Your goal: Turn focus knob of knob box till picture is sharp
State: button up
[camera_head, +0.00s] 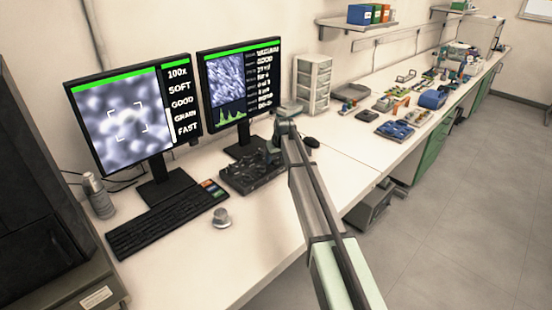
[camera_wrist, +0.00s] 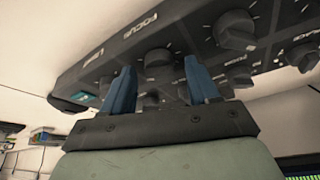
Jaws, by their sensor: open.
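The black knob box (camera_head: 237,182) lies on the bench below the right monitor. In the wrist view, the knob box (camera_wrist: 100,70) fills the upper part, with several dark knobs. The focus knob (camera_wrist: 157,58) is the one nearest the "FOCUS" lettering. My gripper (camera_wrist: 159,66) is open, its two blue fingers on either side of that knob in the picture; I cannot tell whether they touch it. In the head view my gripper (camera_head: 275,150) is over the box's right end. The left monitor (camera_head: 130,115) shows a blurred grey picture and the word "SOFT".
The right monitor (camera_head: 240,90) stands behind the box. A keyboard (camera_head: 165,222) and a small grey round knob (camera_head: 220,217) lie in front. A white drawer unit (camera_head: 312,85) stands behind my arm. The front bench edge is mostly clear.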

jog(key=c, duration=1)
jog(key=shift+c, duration=0.2)
jog(key=n+y, duration=0.1)
jog(key=n, duration=0.1)
jog(key=n+g, duration=0.1)
jog(key=n, duration=0.2)
jog(key=shift+w+d+n+y, duration=0.15)
jog(key=shift+n+y, duration=0.15)
jog(key=shift+y, duration=0.1)
jog(key=shift+n+g+y, duration=0.4)
jog(key=shift+n+g, duration=0.6)
jog(key=shift+n, duration=1.3)
